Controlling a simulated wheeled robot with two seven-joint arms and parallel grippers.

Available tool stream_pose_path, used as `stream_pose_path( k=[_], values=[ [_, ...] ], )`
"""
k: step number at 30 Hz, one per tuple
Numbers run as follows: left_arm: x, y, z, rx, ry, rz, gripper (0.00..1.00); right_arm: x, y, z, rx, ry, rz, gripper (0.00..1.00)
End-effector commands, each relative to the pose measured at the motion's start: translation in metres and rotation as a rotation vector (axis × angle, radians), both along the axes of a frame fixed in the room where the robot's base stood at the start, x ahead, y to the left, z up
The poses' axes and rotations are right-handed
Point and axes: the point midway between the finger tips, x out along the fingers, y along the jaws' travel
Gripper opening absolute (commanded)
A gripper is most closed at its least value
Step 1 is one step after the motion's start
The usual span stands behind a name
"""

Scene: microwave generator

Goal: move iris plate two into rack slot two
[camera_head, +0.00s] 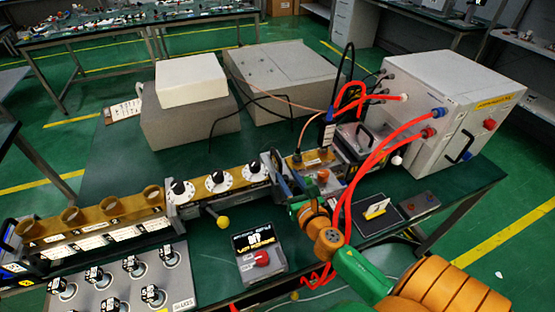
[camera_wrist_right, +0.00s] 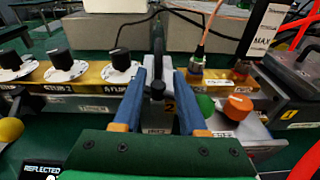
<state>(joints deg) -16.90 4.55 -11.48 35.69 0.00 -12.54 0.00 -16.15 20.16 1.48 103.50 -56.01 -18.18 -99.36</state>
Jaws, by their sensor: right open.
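My right gripper (camera_head: 284,178) is at the waveguide line in the head view, and its blue fingers (camera_wrist_right: 158,92) fill the middle of the right wrist view. A small black tray (camera_head: 363,225) with an upright pale and yellow plate (camera_head: 376,208) sits to the right. I cannot tell whether this is the rack. My left gripper is not in view.
Three white dials (camera_head: 219,181) line the brass waveguide left of the gripper. A grey slug tray (camera_head: 130,279) and a meter box with a red knob (camera_head: 261,258) stand in front. Red hoses (camera_head: 372,160) run close right of my arm to the grey cabinet (camera_head: 440,105).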

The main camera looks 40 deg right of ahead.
Motion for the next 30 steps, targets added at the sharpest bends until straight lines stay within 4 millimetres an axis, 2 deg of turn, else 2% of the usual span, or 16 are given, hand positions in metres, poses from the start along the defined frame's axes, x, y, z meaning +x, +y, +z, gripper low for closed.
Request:
stream_pose_path(
  k=[7,12,22,30],
  values=[
    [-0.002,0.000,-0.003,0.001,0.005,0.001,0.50,0.014,-0.001,-0.003,-0.062,0.008,0.028,0.41],
    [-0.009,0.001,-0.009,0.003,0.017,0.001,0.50,0.037,-0.007,-0.007,-0.059,0.007,0.026,0.41],
    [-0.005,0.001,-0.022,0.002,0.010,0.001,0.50,0.079,-0.017,-0.013,-0.057,0.008,0.025,0.41],
    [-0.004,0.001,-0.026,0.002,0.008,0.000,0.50,0.094,-0.021,-0.014,-0.057,0.008,0.025,0.41]
  ],
)
